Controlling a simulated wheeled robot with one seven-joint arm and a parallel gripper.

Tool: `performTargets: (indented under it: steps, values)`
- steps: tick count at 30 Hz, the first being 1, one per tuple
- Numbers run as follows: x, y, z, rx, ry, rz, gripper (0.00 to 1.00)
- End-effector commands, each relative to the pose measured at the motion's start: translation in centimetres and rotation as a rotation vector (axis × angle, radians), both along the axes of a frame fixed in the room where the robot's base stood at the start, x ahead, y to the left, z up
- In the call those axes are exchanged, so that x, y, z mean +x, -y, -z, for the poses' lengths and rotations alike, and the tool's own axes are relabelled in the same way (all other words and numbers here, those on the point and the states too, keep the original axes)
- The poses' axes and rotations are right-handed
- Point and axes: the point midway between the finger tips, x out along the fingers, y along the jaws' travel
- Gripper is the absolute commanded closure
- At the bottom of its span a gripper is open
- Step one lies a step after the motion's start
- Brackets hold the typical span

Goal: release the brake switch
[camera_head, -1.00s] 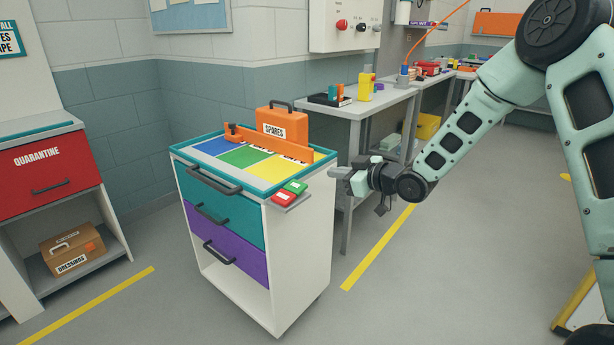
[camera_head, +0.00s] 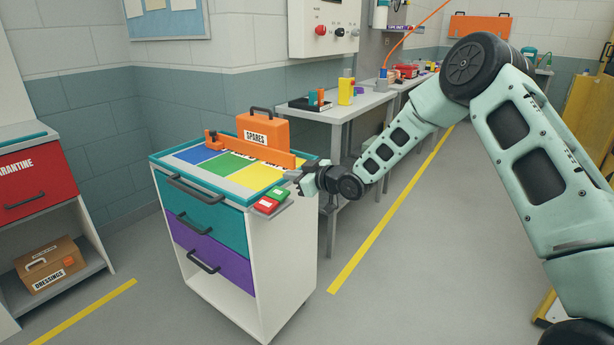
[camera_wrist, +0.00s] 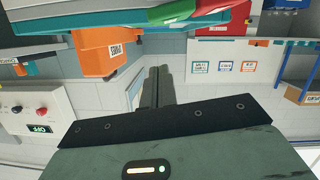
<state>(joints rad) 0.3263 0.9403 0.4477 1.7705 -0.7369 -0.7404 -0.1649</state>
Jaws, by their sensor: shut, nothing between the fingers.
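A red pad (camera_head: 265,205) and a green pad (camera_head: 278,193), each with a small pale label too small to read, sit on a grey ledge at the right front corner of the white cart (camera_head: 281,270). They look like the brake switch; which way it is set I cannot tell. The green pad also shows at the top of the wrist view (camera_wrist: 195,12). My gripper (camera_head: 292,177) is shut and empty, just above and to the right of the green pad, apparently apart from it. Its fingers (camera_wrist: 158,84) also show in the wrist view.
The cart top has blue, green and yellow areas, an orange bar (camera_head: 240,150) and an orange SPARES case (camera_head: 263,134). A workbench (camera_head: 345,112) stands behind my arm. A red QUARANTINE cabinet (camera_head: 36,185) is at left. Floor right of the cart is open.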

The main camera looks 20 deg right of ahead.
Motion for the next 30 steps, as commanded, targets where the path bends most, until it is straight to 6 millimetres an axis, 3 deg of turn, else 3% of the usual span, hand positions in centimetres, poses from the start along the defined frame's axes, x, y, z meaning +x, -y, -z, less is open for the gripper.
performTargets:
  steps: [3,9,23,30]
  values:
    - [0.4,0.1,1.8,0.002,-0.005,0.002,1.00]
    - [0.6,0.4,3.6,0.001,-0.001,-0.001,1.00]
    - [0.7,0.5,4.0,0.006,-0.004,0.000,1.00]
    - [1.1,1.1,4.9,0.137,-0.098,0.002,1.00]
